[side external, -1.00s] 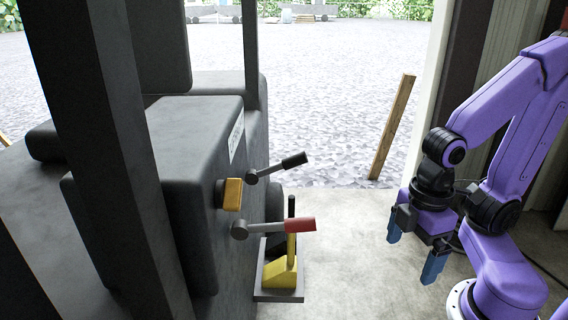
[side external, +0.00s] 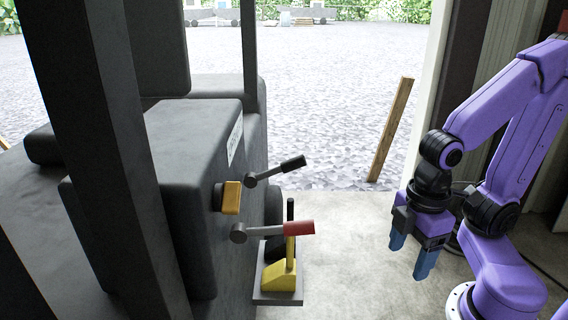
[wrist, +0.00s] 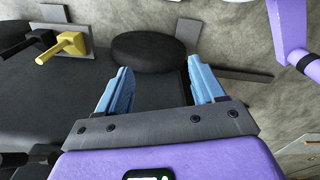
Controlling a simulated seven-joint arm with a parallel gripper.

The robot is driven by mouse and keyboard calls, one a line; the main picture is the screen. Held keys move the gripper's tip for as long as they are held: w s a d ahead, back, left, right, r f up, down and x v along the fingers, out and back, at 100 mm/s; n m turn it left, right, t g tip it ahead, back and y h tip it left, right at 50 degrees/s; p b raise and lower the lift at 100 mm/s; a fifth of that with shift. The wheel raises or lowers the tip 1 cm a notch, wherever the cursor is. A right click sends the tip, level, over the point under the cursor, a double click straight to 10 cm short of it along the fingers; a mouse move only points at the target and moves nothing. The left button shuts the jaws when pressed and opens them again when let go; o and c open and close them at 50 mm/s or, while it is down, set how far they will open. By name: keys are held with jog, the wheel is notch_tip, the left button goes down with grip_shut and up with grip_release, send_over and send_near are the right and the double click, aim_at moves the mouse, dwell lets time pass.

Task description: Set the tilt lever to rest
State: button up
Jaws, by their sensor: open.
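In the side view, two levers stick out from the dark machine: a black-handled lever (side external: 292,164) above and a red-handled lever (side external: 298,228) below. A yellow lever (side external: 281,276) and a mostly hidden black lever (side external: 290,210) stand on a low plate. The wrist view shows the yellow lever (wrist: 66,45) and the black one (wrist: 40,38) on their plate at upper left. No label shows which is the tilt lever. My gripper (side external: 410,255) is open and empty, well to the right of the levers, fingers pointing down. Its blue fingers also show in the wrist view (wrist: 158,72).
A yellow block (side external: 231,197) sits on the machine's face beside the levers. Dark posts (side external: 100,130) stand at left. A wooden plank (side external: 391,128) leans behind. The concrete floor (side external: 345,245) between the levers and my gripper is clear.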

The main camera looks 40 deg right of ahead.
jog(key=shift+h, duration=0.6)
jog(key=w+a+r, duration=0.1)
jog(key=w+r, duration=0.1)
jog(key=w, duration=0.1)
jog(key=w+a+r, duration=0.1)
jog(key=w+a, duration=0.1)
jog(key=w, duration=0.2)
jog(key=w+a+r, duration=0.2)
jog(key=w, duration=0.2)
jog(key=shift+r, duration=0.35)
jog(key=shift+c, duration=0.5)
jog(key=w+a+r+h, duration=0.2)
jog(key=w+r, duration=0.3)
jog(key=w, duration=0.6)
jog(key=m+g+h, duration=0.2)
jog(key=m, duration=0.1)
send_near(298, 157)
jog(key=shift+x, duration=5.8)
